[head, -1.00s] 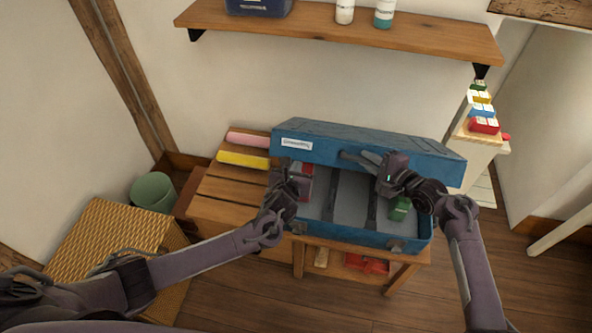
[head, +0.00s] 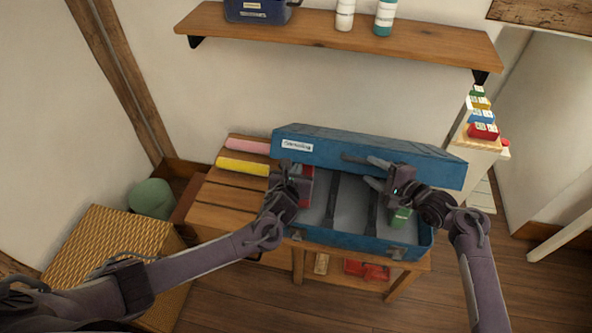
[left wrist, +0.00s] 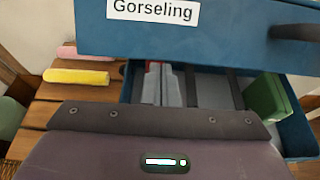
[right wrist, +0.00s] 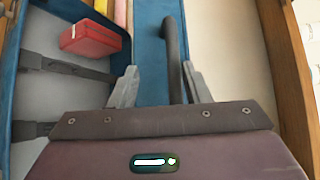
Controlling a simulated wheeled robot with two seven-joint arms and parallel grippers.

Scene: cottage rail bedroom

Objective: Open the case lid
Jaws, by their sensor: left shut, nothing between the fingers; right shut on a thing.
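The blue case (head: 350,243) stands on the wooden bench. Its lid (head: 330,152) is raised and leans over the back part, showing the grey divided inside. The lid's front bears a white label and a dark handle (head: 358,159); the handle also shows in the right wrist view (right wrist: 172,55). My left gripper (head: 296,172) is shut and empty at the lid's left front.
Inside the case are a red box (right wrist: 90,38) and a green box (left wrist: 265,98). A pink roll (head: 247,145) and a yellow roll (head: 243,166) lie left of the case. A wall shelf (head: 330,32) is above; a wicker box (head: 110,245) stands at left.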

